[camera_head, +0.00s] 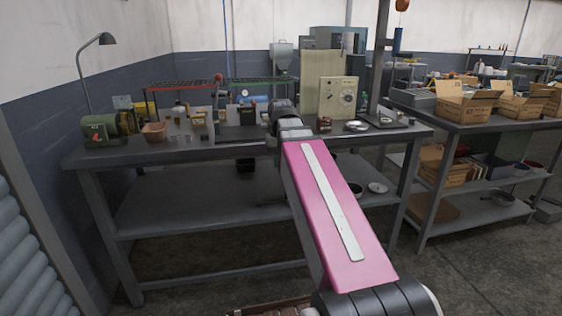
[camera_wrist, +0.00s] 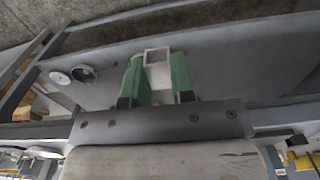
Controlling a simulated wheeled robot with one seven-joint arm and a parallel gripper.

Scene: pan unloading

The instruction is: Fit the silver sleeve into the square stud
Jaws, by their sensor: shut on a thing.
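The silver sleeve (camera_wrist: 159,75) shows in the wrist view as a short pale square tube with an open end facing away from my wrist. My gripper (camera_wrist: 158,73) is shut on it, with one green finger pressed to each side. The sleeve is held clear of any surface that I can make out. In the head view my own arm hides the fingers and the sleeve. I cannot pick out the square stud in either view.
Cardboard boxes (camera_head: 463,105) stand on the right-hand table.

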